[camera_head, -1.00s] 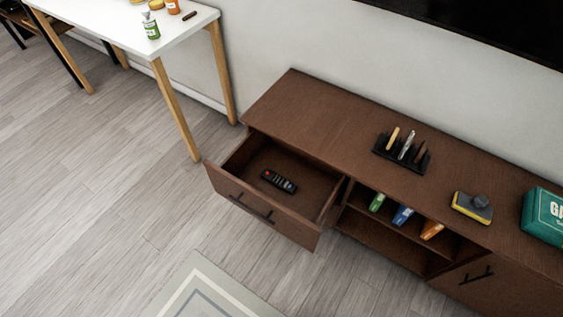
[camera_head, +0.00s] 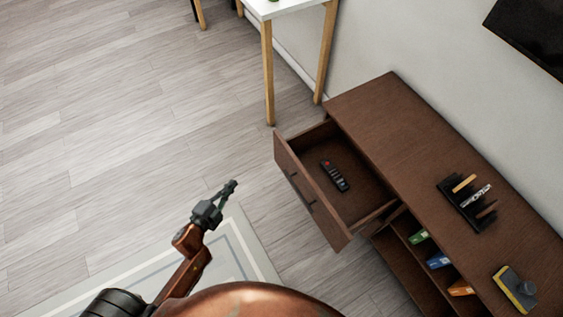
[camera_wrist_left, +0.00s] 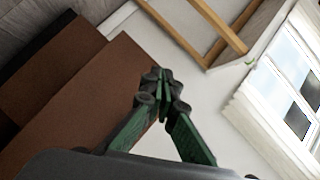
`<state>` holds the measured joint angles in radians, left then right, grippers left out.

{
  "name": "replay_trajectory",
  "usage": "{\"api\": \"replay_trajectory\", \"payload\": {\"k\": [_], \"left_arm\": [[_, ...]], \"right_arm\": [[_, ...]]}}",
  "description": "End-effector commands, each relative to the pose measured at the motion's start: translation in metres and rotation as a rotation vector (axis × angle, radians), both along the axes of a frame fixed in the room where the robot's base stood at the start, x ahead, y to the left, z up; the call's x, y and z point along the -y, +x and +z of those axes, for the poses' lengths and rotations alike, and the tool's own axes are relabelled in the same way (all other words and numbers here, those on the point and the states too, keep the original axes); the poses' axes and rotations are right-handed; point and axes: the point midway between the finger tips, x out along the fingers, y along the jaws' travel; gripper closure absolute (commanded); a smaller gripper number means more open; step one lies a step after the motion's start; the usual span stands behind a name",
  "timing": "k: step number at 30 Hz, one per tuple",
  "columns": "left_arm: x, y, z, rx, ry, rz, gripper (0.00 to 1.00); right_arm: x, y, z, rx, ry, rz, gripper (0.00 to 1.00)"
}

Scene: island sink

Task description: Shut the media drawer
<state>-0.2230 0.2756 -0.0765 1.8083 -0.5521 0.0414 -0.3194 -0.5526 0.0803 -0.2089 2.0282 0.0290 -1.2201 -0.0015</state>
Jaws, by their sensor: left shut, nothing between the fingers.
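The media drawer (camera_head: 308,199) is pulled out from the left end of a brown media cabinet (camera_head: 400,115). Its front has a dark bar handle (camera_head: 301,191). A black remote (camera_head: 335,176) lies inside on the drawer floor. My left gripper (camera_head: 232,187) is shut and empty, in the air to the left of the drawer front and apart from it. In the left wrist view the shut fingers (camera_wrist_left: 163,80) show in front of brown furniture. My right gripper is not in view.
A white table (camera_head: 290,8) with wooden legs stands beyond the cabinet. On the cabinet top are a dark rack (camera_head: 462,205) and a yellow-grey block (camera_head: 512,290). Several coloured items stand on the open shelf. Bare floor lies left of the drawer, with a pale rug (camera_head: 238,240) below.

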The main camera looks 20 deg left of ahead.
Motion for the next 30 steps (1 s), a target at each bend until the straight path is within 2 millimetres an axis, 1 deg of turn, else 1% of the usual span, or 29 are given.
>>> {"api": "replay_trajectory", "payload": {"k": [1,3,6,9,12,16,20,23,30], "left_arm": [[0.008,0.015,0.02,0.078,0.069,-0.093,1.0],[0.025,0.026,0.037,0.171,0.152,-0.22,1.0],[0.045,0.032,0.053,0.272,0.246,-0.379,1.0],[0.059,0.031,0.061,0.339,0.307,-0.495,1.0],[0.068,0.029,0.064,0.376,0.339,-0.568,1.0],[0.075,0.03,0.064,0.396,0.353,-0.604,1.0],[0.084,0.042,0.063,0.398,0.352,-0.605,1.0],[0.095,0.057,0.062,0.396,0.35,-0.604,1.0],[0.126,0.096,0.061,0.396,0.35,-0.603,1.0]], "right_arm": [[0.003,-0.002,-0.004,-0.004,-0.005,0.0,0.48],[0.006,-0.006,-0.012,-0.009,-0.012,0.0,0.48],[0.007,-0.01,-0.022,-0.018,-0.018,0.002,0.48],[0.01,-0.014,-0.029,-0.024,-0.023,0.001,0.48],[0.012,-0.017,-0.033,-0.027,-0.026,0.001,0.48],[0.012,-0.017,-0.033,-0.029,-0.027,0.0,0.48],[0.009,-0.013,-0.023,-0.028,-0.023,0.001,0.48],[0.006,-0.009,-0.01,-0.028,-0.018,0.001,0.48],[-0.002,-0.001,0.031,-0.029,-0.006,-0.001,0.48]]}}
